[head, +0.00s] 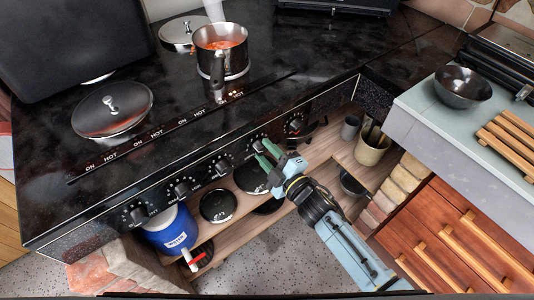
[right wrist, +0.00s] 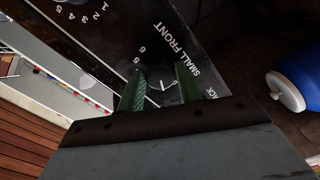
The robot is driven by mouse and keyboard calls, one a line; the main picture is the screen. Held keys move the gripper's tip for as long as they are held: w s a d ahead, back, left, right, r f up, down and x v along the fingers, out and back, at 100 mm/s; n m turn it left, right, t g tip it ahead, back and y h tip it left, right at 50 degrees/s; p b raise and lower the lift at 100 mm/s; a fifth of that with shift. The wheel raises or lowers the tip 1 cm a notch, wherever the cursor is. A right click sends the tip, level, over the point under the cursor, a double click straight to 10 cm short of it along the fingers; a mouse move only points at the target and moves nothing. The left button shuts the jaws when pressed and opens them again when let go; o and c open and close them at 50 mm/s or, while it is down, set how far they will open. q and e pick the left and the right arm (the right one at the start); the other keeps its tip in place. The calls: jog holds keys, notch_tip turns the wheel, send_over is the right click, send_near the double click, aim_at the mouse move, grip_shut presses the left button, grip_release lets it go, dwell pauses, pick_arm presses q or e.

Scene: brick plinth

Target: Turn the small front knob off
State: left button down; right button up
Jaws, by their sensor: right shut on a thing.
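The black stove front carries a row of several round knobs with white number marks. My right gripper (head: 266,156) reaches in from the lower right to one of the right-hand knobs. In the right wrist view, the green fingers of this gripper (right wrist: 160,90) are on either side of a dark knob with a white pointer line, the small front knob (right wrist: 163,84). The words SMALL FRONT and the digits 5 and 6 show beside it. The jaws are shut on this knob, and the fingers hide part of it. My left gripper is in neither view.
A steel pot with red food (head: 219,62) stands on the cooktop (head: 180,90), near small lit orange lights. A domed lid (head: 112,108) lies at left. Below the knobs, an open shelf holds black pans (head: 217,205) and a blue container (head: 168,232).

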jog(key=n, duration=0.2)
jog(key=shift+n, duration=0.3)
jog(key=shift+n+b, duration=0.55)
jog(key=shift+n, duration=0.75)
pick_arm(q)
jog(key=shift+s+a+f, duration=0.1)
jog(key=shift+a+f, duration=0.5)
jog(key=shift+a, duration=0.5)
pick_arm(e)
jog(key=shift+n, duration=0.3)
jog(key=o, duration=1)
